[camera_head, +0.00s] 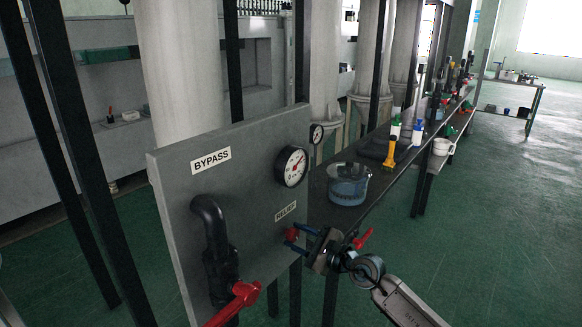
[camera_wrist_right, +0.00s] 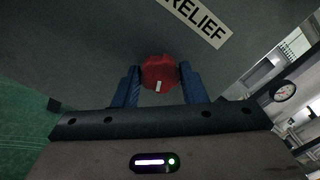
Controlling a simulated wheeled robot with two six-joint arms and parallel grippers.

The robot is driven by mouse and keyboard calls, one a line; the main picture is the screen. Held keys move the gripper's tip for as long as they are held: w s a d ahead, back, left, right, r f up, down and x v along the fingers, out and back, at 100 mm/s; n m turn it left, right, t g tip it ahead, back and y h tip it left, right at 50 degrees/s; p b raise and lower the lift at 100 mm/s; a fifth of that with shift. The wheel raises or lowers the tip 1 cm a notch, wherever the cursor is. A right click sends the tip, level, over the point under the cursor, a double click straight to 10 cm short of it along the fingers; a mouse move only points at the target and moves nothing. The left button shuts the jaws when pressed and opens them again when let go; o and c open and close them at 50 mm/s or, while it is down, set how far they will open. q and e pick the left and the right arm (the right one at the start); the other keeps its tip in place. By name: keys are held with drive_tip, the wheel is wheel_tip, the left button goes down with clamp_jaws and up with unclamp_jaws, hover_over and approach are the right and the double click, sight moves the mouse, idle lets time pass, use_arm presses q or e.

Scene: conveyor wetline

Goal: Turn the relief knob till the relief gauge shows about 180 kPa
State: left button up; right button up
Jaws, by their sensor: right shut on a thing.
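The red relief knob (camera_head: 291,233) sits on the grey panel (camera_head: 255,150) below the RELIEF label (camera_head: 286,211). In the right wrist view the knob (camera_wrist_right: 158,68) is an angular red cap with a short white mark at its lower edge. My right gripper (camera_head: 296,240) has its blue fingers on either side of the knob and is shut on it; the fingers also show in the wrist view (camera_wrist_right: 159,88). The round white relief gauge (camera_head: 291,167) is above the label; its figures are too small to read surely. My left gripper is out of view.
A BYPASS label (camera_head: 211,160) is above a black pipe (camera_head: 212,225) with a red lever (camera_head: 238,302). A second gauge (camera_head: 316,133) is behind the panel. Open green floor is at right.

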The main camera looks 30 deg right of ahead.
drive_tip(key=o, duration=0.6)
drive_tip(key=shift+o, duration=0.2)
drive_tip(key=shift+s, duration=0.1)
drive_tip(key=v, duration=0.6)
